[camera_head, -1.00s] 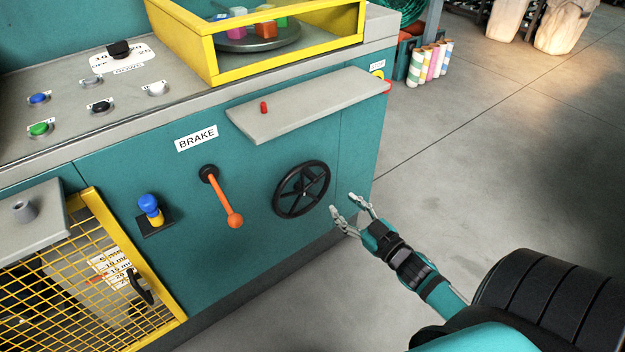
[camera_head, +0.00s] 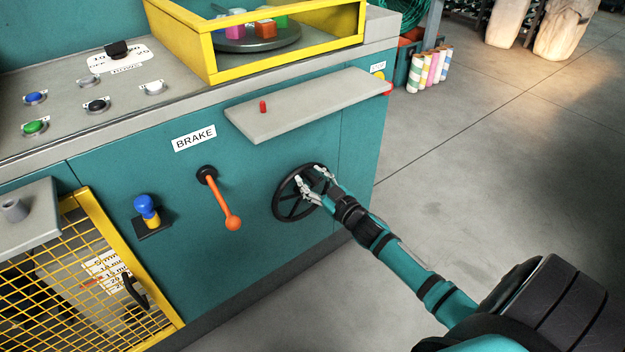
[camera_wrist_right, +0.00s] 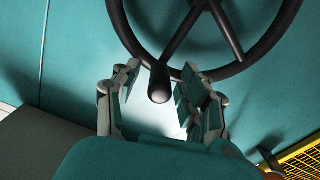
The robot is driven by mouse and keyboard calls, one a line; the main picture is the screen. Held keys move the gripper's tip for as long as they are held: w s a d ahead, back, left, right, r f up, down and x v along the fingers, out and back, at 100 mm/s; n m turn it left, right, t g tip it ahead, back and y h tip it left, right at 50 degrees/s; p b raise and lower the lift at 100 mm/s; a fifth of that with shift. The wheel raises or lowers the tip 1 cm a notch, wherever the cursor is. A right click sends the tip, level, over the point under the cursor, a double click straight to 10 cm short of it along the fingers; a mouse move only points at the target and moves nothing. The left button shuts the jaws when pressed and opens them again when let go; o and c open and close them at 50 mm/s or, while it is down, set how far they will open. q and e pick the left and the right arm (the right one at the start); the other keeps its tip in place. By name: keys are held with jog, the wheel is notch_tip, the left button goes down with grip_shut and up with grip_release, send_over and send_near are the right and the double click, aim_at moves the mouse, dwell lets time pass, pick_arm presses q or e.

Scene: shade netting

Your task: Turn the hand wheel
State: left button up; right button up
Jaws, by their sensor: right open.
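The black spoked hand wheel (camera_head: 281,205) is mounted on the teal front panel of the machine. My right gripper (camera_head: 312,178) is in front of the wheel's right part and hides some of it. In the right wrist view the wheel's rim (camera_wrist_right: 268,48) and spokes fill the top. A dark rounded handle (camera_wrist_right: 159,88) on the rim points toward the camera. My left gripper is not in view.
An orange brake lever (camera_head: 222,203) hangs left of the wheel. A grey shelf (camera_head: 315,103) with a red peg juts out above it. A blue and yellow knob (camera_head: 148,212) and a yellow mesh guard (camera_head: 95,215) are farther left.

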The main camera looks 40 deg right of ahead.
grip_shut()
dwell(0.5)
